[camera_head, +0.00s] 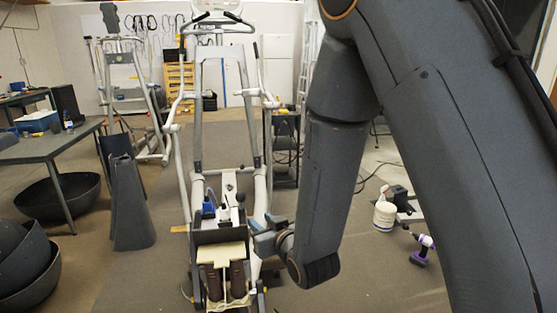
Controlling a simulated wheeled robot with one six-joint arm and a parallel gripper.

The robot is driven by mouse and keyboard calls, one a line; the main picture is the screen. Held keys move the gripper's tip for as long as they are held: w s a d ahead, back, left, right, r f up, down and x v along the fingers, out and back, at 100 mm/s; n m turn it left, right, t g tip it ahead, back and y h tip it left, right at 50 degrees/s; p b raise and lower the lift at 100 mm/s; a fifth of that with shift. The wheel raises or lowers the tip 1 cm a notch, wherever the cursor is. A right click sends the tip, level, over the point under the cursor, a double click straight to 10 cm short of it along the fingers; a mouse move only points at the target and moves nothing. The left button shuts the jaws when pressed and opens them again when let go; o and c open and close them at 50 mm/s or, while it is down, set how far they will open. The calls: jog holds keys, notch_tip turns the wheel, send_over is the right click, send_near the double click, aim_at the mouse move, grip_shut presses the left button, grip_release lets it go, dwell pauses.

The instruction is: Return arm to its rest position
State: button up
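My arm fills the right side of the head view, with its upper link crossing the top right and its forearm hanging down the middle. My gripper (262,240) is at the lower end, pointing left, beside the base of the elliptical machine (182,190). The fingers are small and partly merge with the machine behind them, so I cannot tell whether they are open or shut. I see no object clearly held. I cannot tell whether the gripper touches the machine.
A dark table (45,148) stands at the left, with black bowls (25,265) on the floor below. A second exercise machine (125,85) stands behind.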

jog(key=s+d+f+m+g+h, duration=0.2)
jog(key=s+d+g+h, duration=0.1)
jog(key=d, duration=0.5)
jog(key=s+d+f+m+g+h, duration=0.1)
jog(key=s+d+g+h, duration=0.15)
jog(key=d, duration=0.65)
jog(key=s+d+r+m+g, duration=0.1)
jog(key=s+d+g, duration=0.2)
jog(key=s+d, duration=0.2)
jog(key=s+d+m+g+h, duration=0.1)
jog(key=s+d+g, duration=0.2)
jog(key=s, duration=0.7)
jog(key=shift+s+d+r+m+g, duration=0.35)
jog(key=shift+s+d+r+m, duration=0.05)
jog(key=shift+d, duration=0.5)
jog(key=shift+d+h, duration=0.1)
jog(key=shift+h, duration=0.15)
